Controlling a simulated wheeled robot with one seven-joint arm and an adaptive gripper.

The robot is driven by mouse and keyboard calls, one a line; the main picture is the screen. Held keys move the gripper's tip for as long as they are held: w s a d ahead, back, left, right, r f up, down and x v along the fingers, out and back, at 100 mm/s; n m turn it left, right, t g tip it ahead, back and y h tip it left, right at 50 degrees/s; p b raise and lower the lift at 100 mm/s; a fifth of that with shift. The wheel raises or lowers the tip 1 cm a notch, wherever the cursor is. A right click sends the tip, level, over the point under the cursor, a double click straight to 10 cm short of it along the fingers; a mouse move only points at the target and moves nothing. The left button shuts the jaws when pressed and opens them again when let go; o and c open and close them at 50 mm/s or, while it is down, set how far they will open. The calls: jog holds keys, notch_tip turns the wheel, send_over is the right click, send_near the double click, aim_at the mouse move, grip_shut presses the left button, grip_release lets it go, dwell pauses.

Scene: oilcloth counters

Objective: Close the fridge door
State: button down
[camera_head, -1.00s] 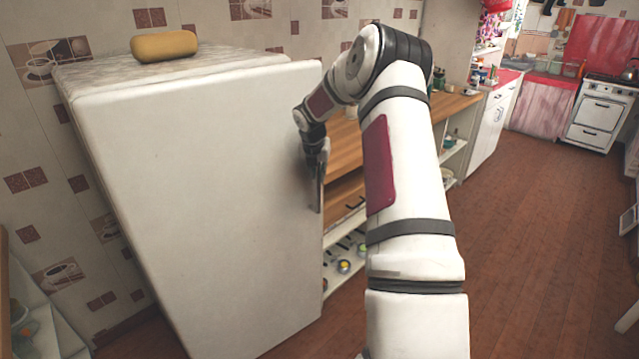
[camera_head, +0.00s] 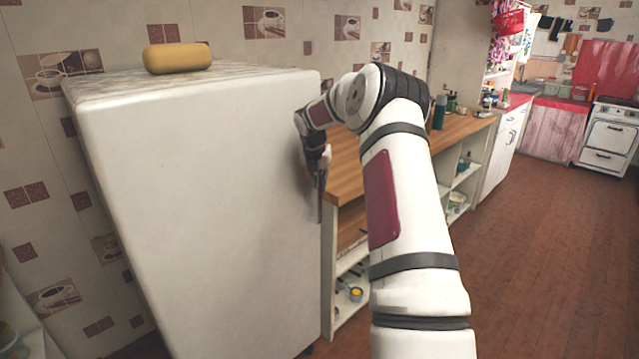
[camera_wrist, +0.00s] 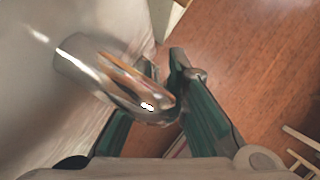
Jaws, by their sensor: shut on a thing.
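The white fridge (camera_head: 205,190) stands at the left in the head view, with its door facing me. No clear gap shows between the door and the body along the top edge. My gripper (camera_head: 318,185) is at the door's right edge, mostly seen side-on. In the wrist view the shiny metal door handle (camera_wrist: 100,75) runs from the white door surface (camera_wrist: 35,110) in between the green-lined fingers of my gripper (camera_wrist: 163,70). The gripper is shut on the handle. The inside of the fridge is not visible.
A yellow, loaf-shaped object (camera_head: 178,58) lies on top of the fridge. A wooden counter (camera_head: 420,148) with open shelves stands to the right of the fridge. The brown floor (camera_head: 540,250) at the right is clear. A white stove (camera_head: 608,138) stands at the far right.

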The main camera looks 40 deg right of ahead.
jog(key=shift+w+a+r, duration=0.1)
jog(key=shift+w+a, duration=0.25)
jog(key=shift+w, duration=0.15)
jog(key=c, duration=1.6)
grip_release()
jog(key=shift+w, duration=0.1)
jog(key=shift+o, duration=0.2)
jog(key=shift+d, duration=0.1)
jog(key=shift+s+r, duration=0.2)
jog(key=shift+s, duration=0.05)
jog(key=v, duration=1.1)
jog(key=shift+a, duration=0.2)
jog(key=shift+s+r, duration=0.1)
jog(key=shift+r, duration=0.05)
